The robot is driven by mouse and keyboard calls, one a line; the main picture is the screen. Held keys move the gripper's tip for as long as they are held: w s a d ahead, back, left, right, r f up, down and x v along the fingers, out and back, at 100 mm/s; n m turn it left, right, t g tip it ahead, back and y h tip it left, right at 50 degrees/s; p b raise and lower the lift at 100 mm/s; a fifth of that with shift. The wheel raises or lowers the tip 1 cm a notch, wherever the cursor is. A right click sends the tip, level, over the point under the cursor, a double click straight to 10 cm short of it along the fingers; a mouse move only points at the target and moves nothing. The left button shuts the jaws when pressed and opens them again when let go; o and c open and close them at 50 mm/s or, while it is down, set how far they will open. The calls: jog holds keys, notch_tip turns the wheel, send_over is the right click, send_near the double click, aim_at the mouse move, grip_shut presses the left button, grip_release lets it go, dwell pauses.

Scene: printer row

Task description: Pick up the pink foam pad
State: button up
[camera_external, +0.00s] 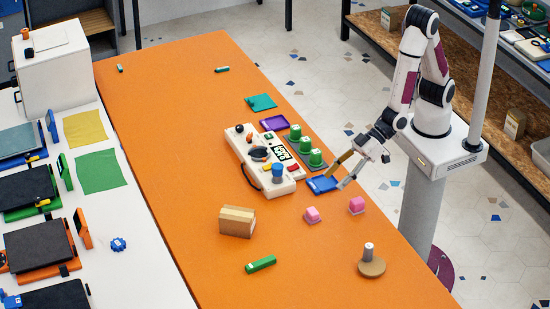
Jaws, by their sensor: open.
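One pink block (312,215) is nearer the middle of the table. The other pink block (357,205) is to its right, closer to the table's right edge. My gripper (335,181) is open, with its fingers pointing down and left by the blue tray. It is up and left of the right pink block and apart from both. Nothing shows between the fingers.
A cardboard box (237,222), a green block (261,264) and a round stand with a post (371,267) are nearer the front.

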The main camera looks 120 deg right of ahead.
jog(key=t, duration=0.1)
send_near(316, 210)
jog(key=shift+w+a+r+h, duration=0.4)
jog(key=shift+w+a, duration=0.15)
jog(key=shift+w, duration=0.15)
jog(key=shift+s+a+f+n+t, duration=0.1)
jog(key=shift+s+f+n+t, duration=0.1)
jog(key=shift+f+n+t, duration=0.55)
jog(key=shift+f+m, duration=0.2)
jog(key=shift+m, duration=0.15)
jog(key=shift+x, duration=1.3)
jog(key=shift+d+f+x, duration=0.1)
jog(key=shift+d+x, duration=0.05)
jog(key=shift+x, duration=1.15)
jog(key=shift+d+f+x, duration=0.1)
jog(key=shift+d+x, duration=0.1)
jog(key=shift+x, duration=1.05)
jog(key=c, duration=1)
